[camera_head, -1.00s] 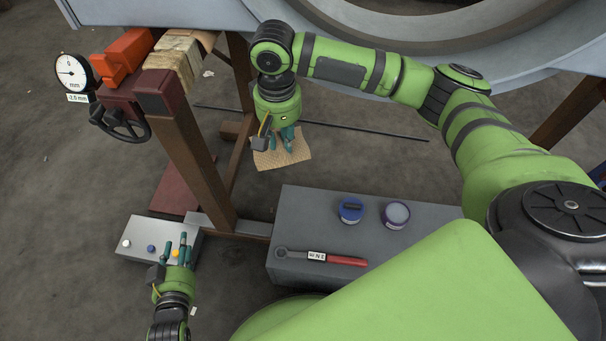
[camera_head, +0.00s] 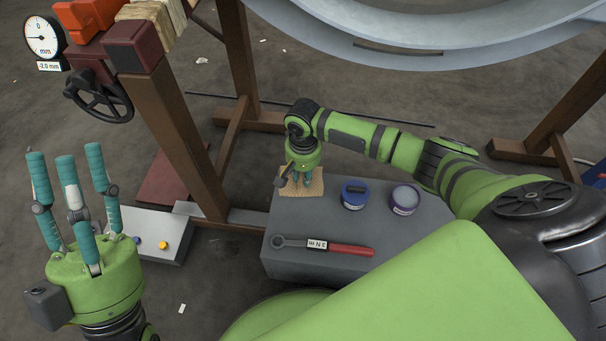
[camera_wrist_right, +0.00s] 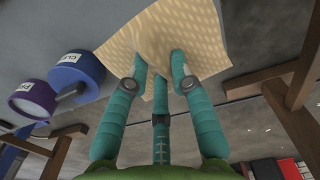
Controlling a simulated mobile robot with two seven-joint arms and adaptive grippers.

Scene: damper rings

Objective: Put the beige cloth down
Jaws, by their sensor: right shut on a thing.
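The beige cloth (camera_head: 302,187) is at the back left corner of the grey box top (camera_head: 300,222) in the head view. My right gripper (camera_head: 301,184) points down over it and is shut on it. In the right wrist view the fingers of my right gripper (camera_wrist_right: 160,80) pinch the cloth (camera_wrist_right: 165,35), which spreads out beyond the fingertips. Whether the cloth rests on the box top or hangs just above it I cannot tell. My left gripper (camera_head: 78,190) is raised at the left, fingers up, spread apart and empty.
A blue tin (camera_head: 354,195) and a purple tin (camera_head: 404,200) stand on the box, right of the cloth. A red-handled torque wrench (camera_head: 322,246) lies along its front. A button panel (camera_head: 165,228) and a brown post (camera_head: 172,140) stand left of the box.

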